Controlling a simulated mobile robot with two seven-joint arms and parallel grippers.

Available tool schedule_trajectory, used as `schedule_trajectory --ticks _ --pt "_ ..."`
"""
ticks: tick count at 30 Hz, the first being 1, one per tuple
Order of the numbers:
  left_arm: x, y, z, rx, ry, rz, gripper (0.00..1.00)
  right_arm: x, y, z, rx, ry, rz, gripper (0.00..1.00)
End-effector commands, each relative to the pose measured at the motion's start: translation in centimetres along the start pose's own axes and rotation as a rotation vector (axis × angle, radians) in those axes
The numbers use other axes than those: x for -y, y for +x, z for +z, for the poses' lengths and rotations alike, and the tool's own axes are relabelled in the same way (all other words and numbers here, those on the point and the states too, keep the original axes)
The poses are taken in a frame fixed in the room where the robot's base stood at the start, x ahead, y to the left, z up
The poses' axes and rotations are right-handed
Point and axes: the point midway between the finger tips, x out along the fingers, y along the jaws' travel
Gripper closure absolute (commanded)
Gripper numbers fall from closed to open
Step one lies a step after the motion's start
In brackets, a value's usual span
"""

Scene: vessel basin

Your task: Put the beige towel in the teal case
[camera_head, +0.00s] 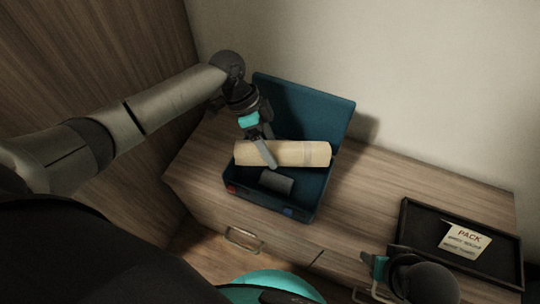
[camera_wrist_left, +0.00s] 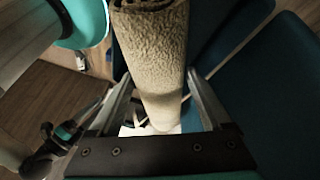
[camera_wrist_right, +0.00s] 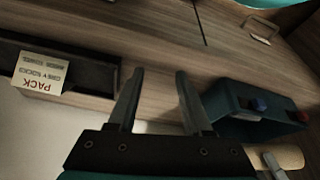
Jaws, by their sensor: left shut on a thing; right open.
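The beige towel (camera_head: 300,153) is a rolled cylinder lying level across the open teal case (camera_head: 299,212), at or above its rim. My left gripper (camera_head: 268,158) is shut on the towel near its left half. The towel fills the gap between the fingers in the left wrist view (camera_wrist_left: 155,55). The case stands on the wooden cabinet with its lid (camera_head: 310,108) raised at the back. My right gripper (camera_wrist_right: 155,100) is open and empty; it is at the cabinet's front, right of the case. Whether the towel touches the case is unclear.
A dark grey roll (camera_head: 277,182) lies inside the case. A black tray (camera_head: 405,220) with a "PACK" card (camera_head: 465,238) stands on the cabinet's right. The cabinet top (camera_head: 375,185) between case and tray is clear. A wall rises behind.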

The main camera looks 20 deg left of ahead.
Motion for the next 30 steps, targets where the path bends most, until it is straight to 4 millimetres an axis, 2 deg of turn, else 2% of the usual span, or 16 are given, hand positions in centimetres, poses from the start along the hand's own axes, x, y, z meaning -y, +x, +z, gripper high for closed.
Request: schedule_trajectory --ticks 6,12,30 --pt "0.5 2.2 0.9 -0.001 -0.002 0.001 0.79 -0.1 -2.0 -0.8 -0.037 0.001 0.003 0.5" --pt "0.8 3.3 1.4 -0.001 -0.001 0.001 0.79 -0.1 -3.6 -1.1 -0.057 0.001 0.004 0.5" --pt "1.0 4.1 1.7 -0.001 -0.001 0.001 0.79 0.1 -3.7 -1.6 -0.087 0.0 -0.001 0.5"
